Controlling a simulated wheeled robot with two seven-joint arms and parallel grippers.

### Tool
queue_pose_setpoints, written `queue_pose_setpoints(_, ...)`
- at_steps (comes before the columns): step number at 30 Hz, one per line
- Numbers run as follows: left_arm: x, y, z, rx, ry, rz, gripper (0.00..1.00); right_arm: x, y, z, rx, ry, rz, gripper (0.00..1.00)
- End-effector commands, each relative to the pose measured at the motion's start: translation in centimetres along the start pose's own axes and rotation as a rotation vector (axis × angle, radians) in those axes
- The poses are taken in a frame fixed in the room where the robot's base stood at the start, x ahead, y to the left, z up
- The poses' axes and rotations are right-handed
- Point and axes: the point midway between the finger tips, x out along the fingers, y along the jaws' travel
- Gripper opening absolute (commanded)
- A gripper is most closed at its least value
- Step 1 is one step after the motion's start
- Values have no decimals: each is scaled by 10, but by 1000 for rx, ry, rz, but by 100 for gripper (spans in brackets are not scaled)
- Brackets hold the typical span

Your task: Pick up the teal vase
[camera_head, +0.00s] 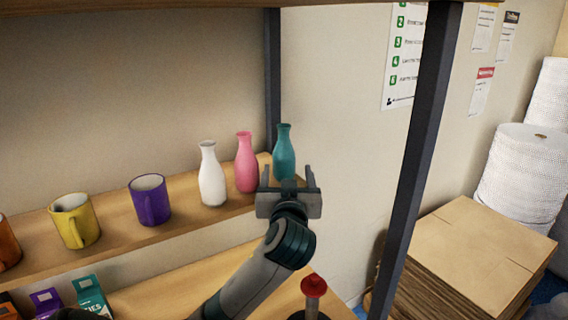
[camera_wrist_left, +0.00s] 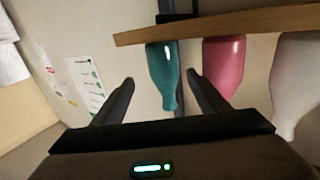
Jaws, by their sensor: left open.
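The teal vase (camera_head: 284,153) stands upright at the right end of the wooden shelf (camera_head: 112,232), beside the pink vase (camera_head: 246,164). My left gripper (camera_head: 288,177) is open just in front of the teal vase and hides its lower part in the head view. In the left wrist view, which is upside down, the teal vase (camera_wrist_left: 163,72) shows ahead between the two spread fingers (camera_wrist_left: 158,85), with nothing held. The pink vase (camera_wrist_left: 223,66) is just outside the finger on the right there. My right gripper is not in view.
A white vase (camera_head: 211,176), a purple mug (camera_head: 150,201) and a yellow mug (camera_head: 74,220) stand farther left on the shelf. A dark shelf post (camera_head: 416,160) rises to the right of my left arm. A red-topped object (camera_head: 314,287) is below.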

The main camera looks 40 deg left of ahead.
Motion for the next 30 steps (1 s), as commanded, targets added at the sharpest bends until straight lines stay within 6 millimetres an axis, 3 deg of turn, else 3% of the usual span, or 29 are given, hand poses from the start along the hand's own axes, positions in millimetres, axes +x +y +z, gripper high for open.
queue_pose_setpoints(4, 11, -1, -2, 0, 1, -1, 68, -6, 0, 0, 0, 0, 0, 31)
queue_pose_setpoints(19, 18, -2, -2, 2, 0, -2, 68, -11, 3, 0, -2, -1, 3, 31)
queue_pose_setpoints(30, 57, -9, 0, 2, 1, -3, 68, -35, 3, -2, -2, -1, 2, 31)
